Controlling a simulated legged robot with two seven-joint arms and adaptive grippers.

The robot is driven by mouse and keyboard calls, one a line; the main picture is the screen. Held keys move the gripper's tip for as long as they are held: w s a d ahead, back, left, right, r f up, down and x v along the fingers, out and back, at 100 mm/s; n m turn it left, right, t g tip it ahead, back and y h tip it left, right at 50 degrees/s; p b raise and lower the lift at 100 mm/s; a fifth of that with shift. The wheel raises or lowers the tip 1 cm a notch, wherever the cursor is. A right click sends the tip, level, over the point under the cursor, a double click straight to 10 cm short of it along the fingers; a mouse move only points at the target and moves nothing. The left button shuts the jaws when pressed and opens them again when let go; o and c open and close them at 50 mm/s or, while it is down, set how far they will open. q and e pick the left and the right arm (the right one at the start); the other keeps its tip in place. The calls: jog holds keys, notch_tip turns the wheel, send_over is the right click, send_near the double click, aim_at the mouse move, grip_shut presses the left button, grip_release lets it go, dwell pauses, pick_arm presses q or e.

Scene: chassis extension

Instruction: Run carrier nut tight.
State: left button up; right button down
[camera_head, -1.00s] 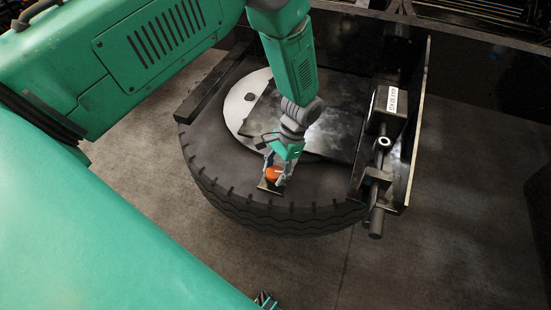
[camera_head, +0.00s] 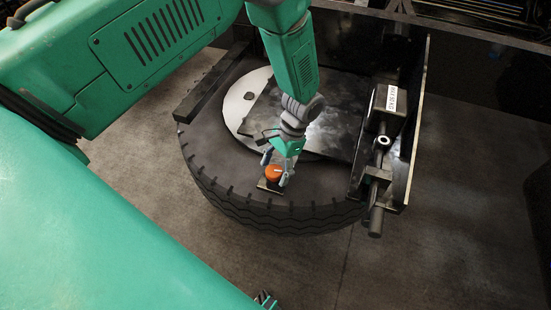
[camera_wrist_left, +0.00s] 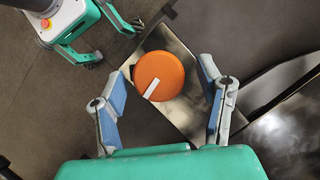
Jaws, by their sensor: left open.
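The carrier nut appears as an orange round knob (camera_head: 274,171) with a white mark on top. It sits on a narrow dark plate (camera_head: 268,186) over the tyre's near side. It also shows in the left wrist view (camera_wrist_left: 159,76). My left gripper (camera_head: 276,167) points down over the knob with its fingers open, one on either side. In the left wrist view the open fingers (camera_wrist_left: 162,88) stand apart from the knob, with gaps on both sides.
The tyre (camera_head: 230,196) lies flat under a dark glossy plate (camera_head: 335,125) and a pale disc (camera_head: 236,105). At right stand a labelled black box (camera_head: 388,108), a rod fitting (camera_head: 377,195) and an upright black panel (camera_head: 416,140). Open floor (camera_head: 455,225) lies beyond.

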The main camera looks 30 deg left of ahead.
pick_arm(q)
jog(key=v, duration=1.1)
jog(key=shift+w, duration=0.2)
